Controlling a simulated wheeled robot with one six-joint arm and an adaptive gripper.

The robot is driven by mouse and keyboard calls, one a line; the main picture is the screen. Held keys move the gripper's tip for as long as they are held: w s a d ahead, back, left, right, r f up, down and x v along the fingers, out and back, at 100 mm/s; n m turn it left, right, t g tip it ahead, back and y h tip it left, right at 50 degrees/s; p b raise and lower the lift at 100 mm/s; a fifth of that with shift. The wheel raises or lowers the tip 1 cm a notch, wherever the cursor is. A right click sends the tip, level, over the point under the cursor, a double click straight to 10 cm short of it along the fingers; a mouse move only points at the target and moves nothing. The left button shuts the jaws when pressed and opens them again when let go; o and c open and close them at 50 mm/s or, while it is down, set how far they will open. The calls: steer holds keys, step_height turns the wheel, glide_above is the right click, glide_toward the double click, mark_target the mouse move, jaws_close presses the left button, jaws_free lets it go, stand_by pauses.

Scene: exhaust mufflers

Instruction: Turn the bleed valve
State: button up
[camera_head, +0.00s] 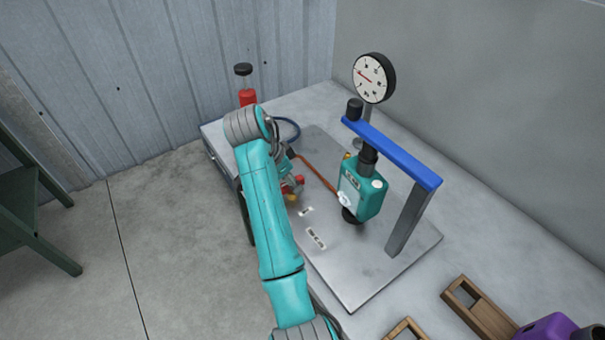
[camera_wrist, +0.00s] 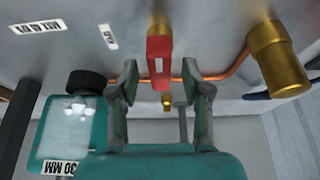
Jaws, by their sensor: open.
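The red valve handle (camera_wrist: 159,52) hangs in the upper middle of the wrist view, beside a brass fitting (camera_wrist: 278,58) on its right. My gripper (camera_wrist: 160,70) is open, with one finger on each side of the handle and visible gaps on both sides. Nothing is held. In the head view the red handle (camera_head: 299,180) shows just right of my arm, above the grey plate. My fingers are mostly hidden there. A thin copper pipe (camera_wrist: 235,69) runs behind the handle.
A teal unit (camera_head: 366,195) hangs under a blue bar (camera_head: 400,156) on grey posts, right of my arm. A round gauge (camera_head: 372,77) stands behind. The metal plate (camera_head: 350,275) has bare room in front. Wooden trays (camera_head: 478,308) lie at lower right.

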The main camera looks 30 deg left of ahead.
steer(key=shift+f, duration=0.2)
steer(key=shift+w, duration=0.1)
jaws_close()
